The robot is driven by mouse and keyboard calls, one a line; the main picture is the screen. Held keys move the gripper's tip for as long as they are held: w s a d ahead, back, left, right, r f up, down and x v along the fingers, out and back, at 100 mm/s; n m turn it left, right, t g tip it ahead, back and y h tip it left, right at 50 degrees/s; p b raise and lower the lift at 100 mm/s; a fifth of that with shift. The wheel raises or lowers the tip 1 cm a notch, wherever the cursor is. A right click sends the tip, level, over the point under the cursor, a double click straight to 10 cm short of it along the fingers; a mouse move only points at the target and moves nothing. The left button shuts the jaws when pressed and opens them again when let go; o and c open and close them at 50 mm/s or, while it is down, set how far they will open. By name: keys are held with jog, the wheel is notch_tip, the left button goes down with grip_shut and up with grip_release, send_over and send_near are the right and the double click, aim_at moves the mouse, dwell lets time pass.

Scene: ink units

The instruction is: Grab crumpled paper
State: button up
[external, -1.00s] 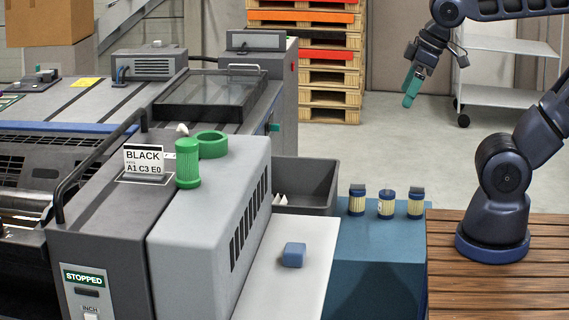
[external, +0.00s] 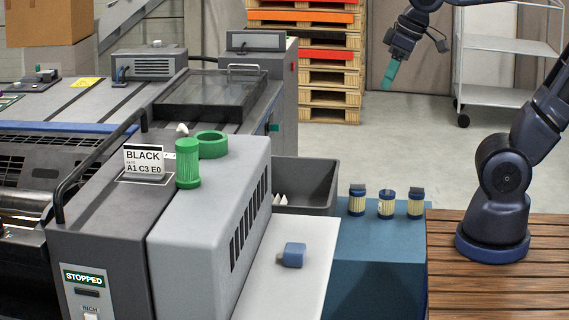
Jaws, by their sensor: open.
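My gripper (external: 389,76), with green fingers, hangs in the air at the upper right, in front of the pallets and the back wall. It is open, and nothing shows between its fingers. Small white pointed pieces (external: 280,199) show inside the dark grey bin (external: 308,178), partly hidden by its walls. A small white lump (external: 182,129) sits on the machine behind the green ribbed cylinder. I cannot tell which of these is crumpled paper. My gripper is well apart from both.
A green ribbed cylinder (external: 187,164) and green ring (external: 212,145) stand on the grey machine (external: 190,225). A blue object with a grey end (external: 293,255) lies on the white shelf (external: 270,290). Several blue-capped jars (external: 386,205) stand on the blue block (external: 385,250).

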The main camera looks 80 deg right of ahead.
jog(key=w+d+r+m+g, duration=0.1)
jog(key=w+r+m, duration=0.1)
jog(key=w, duration=0.4)
jog(key=w+d+r+m, duration=0.2)
jog(key=w, duration=0.4)
jog(key=m+g+h, duration=0.3)
jog(key=m+h, duration=0.1)
jog(key=m, duration=0.9)
send_over(183, 124)
jog(key=a, duration=0.2)
notch_tip(183, 124, down, 19)
jog(key=shift+s+f, duration=0.1)
jog(key=shift+f, duration=0.05)
jog(key=shift+x, duration=3.2)
jog(key=shift+a, duration=0.1)
jog(key=c, duration=1)
